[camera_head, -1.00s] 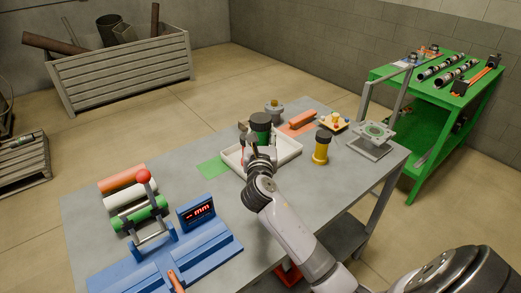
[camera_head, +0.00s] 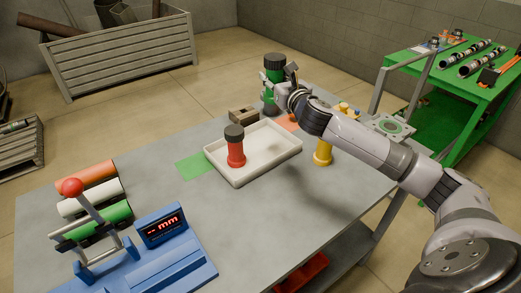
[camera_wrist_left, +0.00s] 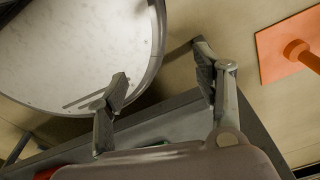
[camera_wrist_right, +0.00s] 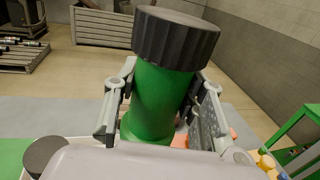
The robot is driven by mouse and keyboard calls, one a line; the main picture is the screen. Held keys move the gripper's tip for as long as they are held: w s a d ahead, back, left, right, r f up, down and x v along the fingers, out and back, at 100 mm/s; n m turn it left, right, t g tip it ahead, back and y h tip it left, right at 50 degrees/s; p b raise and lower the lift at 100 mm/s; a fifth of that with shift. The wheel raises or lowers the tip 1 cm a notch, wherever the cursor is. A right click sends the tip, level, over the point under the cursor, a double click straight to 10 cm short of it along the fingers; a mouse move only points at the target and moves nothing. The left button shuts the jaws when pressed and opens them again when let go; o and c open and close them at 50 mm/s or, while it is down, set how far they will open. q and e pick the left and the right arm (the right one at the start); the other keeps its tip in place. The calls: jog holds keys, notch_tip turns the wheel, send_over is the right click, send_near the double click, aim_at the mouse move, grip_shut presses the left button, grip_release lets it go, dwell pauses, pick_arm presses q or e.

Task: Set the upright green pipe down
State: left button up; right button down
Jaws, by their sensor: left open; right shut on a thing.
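The green pipe (camera_head: 274,76) stands upright with a black ribbed cap, above the far edge of the table. My right gripper (camera_head: 284,90) is shut around it; in the right wrist view the pipe (camera_wrist_right: 157,100) is between the two fingers. Its lower end is partly hidden, and I cannot tell how far it is above the table. A white tray (camera_head: 248,178) holds an upright red pipe (camera_head: 236,154) with a dark cap. A green mat (camera_head: 193,167) lies bare left of the tray. My left gripper (camera_wrist_left: 163,75) is open and empty, seen only in the left wrist view.
A yellow pipe (camera_head: 322,153) stands right of the tray, near my right arm. A brown block (camera_head: 243,116) is behind the tray. An orange mat (camera_head: 289,123) is partly hidden by my arm. A blue measuring fixture (camera_head: 160,254) fills the front left. The table's front middle is clear.

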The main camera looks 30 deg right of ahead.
jog(key=shift+w+d+f, duration=0.15)
jog(key=shift+w+d, duration=0.05)
jog(key=shift+d, duration=0.55)
jog(key=shift+d+f, duration=0.2)
jog(key=shift+f, duration=0.15)
notch_tip(320, 180, down, 8)
jog(key=b, duration=0.2)
send_over(275, 148)
notch_tip(275, 148, down, 7)
jog(key=shift+w+f+b, duration=0.1)
jog(key=shift+f+b, duration=0.4)
jog(key=shift+f, duration=1.4)
pick_arm(q)
notch_tip(275, 148, down, 3)
jog(key=shift+a+f, duration=0.1)
jog(key=shift+f, duration=0.1)
pick_arm(e)
jog(key=shift+a, duration=0.1)
pick_arm(q)
jog(key=shift+f, duration=0.1)
pick_arm(e)
jog(key=shift+f, duration=0.2)
jog(key=c, duration=1)
grip_release()
